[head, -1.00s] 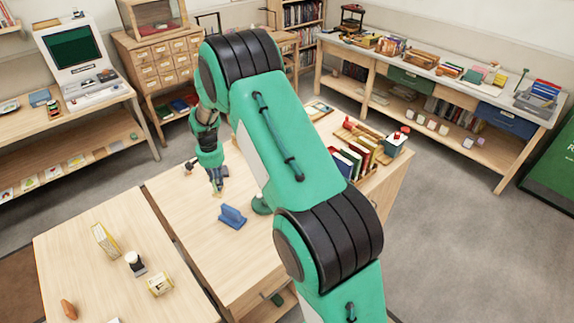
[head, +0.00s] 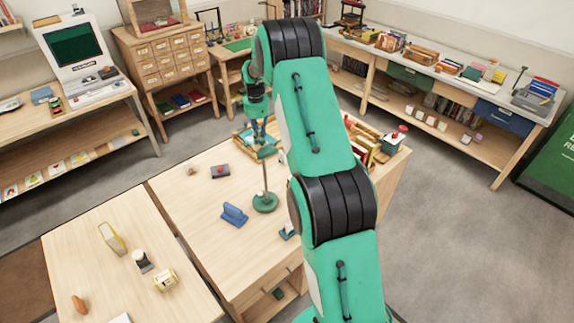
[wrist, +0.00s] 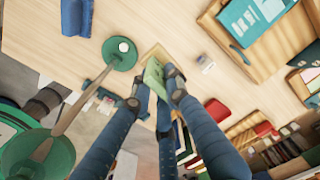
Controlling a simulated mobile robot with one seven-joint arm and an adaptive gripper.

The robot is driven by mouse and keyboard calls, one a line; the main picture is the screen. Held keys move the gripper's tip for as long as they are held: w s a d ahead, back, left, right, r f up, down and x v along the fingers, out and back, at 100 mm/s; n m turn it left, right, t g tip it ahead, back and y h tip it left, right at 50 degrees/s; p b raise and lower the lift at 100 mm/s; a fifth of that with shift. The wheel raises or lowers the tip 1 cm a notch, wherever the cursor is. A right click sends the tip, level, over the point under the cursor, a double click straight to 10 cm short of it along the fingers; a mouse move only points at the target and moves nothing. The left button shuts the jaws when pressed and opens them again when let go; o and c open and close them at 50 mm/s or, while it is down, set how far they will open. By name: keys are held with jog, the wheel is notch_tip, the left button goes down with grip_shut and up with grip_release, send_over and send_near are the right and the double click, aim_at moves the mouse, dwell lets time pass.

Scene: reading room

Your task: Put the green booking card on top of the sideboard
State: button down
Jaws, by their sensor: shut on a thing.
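In the wrist view my gripper (wrist: 157,88) is shut on the green booking card (wrist: 154,76), a small flat piece between its fingertips. A tan patch lies just beyond the card, and I cannot tell whether they touch. In the head view my gripper (head: 262,150) is over the far part of the near table, and the card is too small there to make out surely. A long unit with a pale top (head: 455,82), a green drawer and a blue drawer stands along the right wall. It looks like the sideboard, with several things on its top.
A green stand with a round base (head: 264,203) and upright stem is close to my gripper. A blue holder (head: 234,214) and a dark block (head: 220,171) are on the near table (head: 185,205). Books (head: 370,150) crowd its right end. Grey floor (head: 440,190) is clear before the long unit.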

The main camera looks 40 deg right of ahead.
jog(key=s+d+f, duration=0.2)
jog(key=s+f, duration=0.3)
jog(key=s, duration=0.4)
jog(key=s+d+f+n, duration=0.1)
jog(key=s+d+f, duration=0.1)
jog(key=s+f, duration=0.4)
jog(key=s+d+f+n, duration=0.1)
jog(key=s+f, duration=0.5)
jog(key=s, duration=0.7)
jog(key=shift+d, duration=0.85)
jog(key=shift+w+f, duration=0.1)
jog(key=w+d+f, duration=0.1)
jog(key=w+d, duration=0.9)
jog(key=w, duration=0.2)
jog(key=shift+w+f, duration=0.2)
jog(key=shift+f, duration=1.75)
jog(key=shift+f, duration=0.15)
